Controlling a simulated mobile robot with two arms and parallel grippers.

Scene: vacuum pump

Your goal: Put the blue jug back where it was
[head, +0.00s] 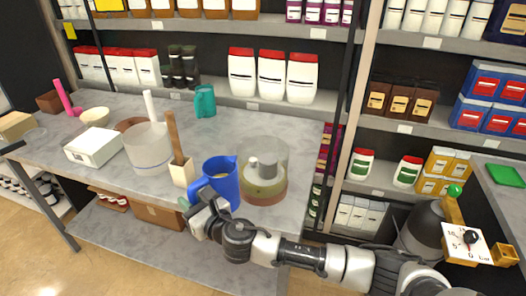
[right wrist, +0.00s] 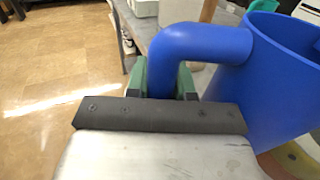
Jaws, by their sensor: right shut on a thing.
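The blue jug (head: 226,181) is upright at the front edge of the grey table in the head view, with its handle toward the left. In the right wrist view the jug's body (right wrist: 268,75) fills the right side, and its handle arches to the left. My right gripper (head: 190,207) is shut on the handle; its green fingers (right wrist: 162,82) sit on either side of the handle's lower part. I cannot tell whether the jug's base touches the table. My left gripper is not in view.
A clear vessel with a greenish base (head: 265,172) stands right beside the jug. A cream holder (head: 182,172) with a wooden handle stands to its left, near a large translucent container (head: 149,149). A teal jug (head: 205,101) stands farther back. Free table top (head: 300,135) lies behind right.

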